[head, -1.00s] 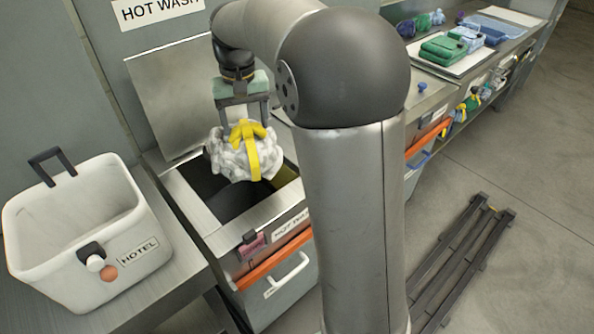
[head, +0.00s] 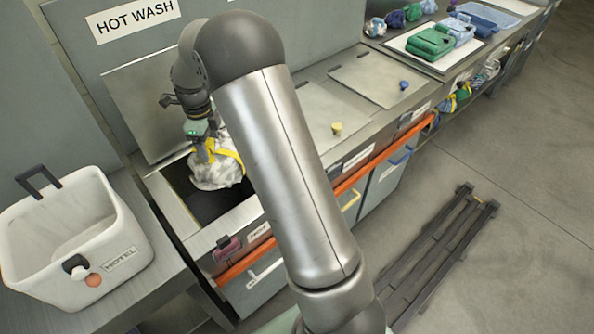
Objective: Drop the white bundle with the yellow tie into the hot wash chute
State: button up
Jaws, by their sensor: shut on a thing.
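The white bundle with the yellow tie (head: 213,174) hangs from my gripper (head: 207,150), over the open mouth of the hot wash chute (head: 182,200). Its lower part is about level with the opening; I cannot tell how far inside it is. My gripper is shut on the bundle at its top, near the yellow tie. My arm hides the bundle's right side and part of the chute's right edge. The chute's metal lid (head: 150,108) stands raised behind the opening, under the HOT WASH sign (head: 131,17).
A white HOTEL bin (head: 70,238) stands left of the chute. Closed lids (head: 385,78) with blue and yellow knobs lie to the right. Folded green (head: 430,42) and blue cloths lie on a white board beyond. A dark slatted rack (head: 440,245) is on the floor.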

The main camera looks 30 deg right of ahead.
jog(key=shift+f+b, duration=1.65)
jog(key=shift+f, duration=1.3)
jog(key=o, duration=1.7)
jog(key=shift+o, duration=0.2)
notch_tip(320, 180, up, 18)
jog(key=b, duration=0.2)
jog(key=shift+f, duration=0.25)
jog(key=shift+s, duration=0.1)
jog(key=s+f+n, duration=0.3)
jog(key=s+n, duration=0.5)
jog(key=s, duration=0.3)
jog(key=s+d+f+n, duration=0.1)
jog(key=s+f+n, duration=0.1)
jog(key=s+n, duration=0.7)
jog(key=s+f+n, duration=0.3)
jog(key=s+n, duration=0.6)
jog(key=s, duration=0.4)
jog(key=shift+s+d+f+t, duration=0.15)
jog(key=shift+s+f+t, duration=0.15)
jog(key=shift+s, duration=0.05)
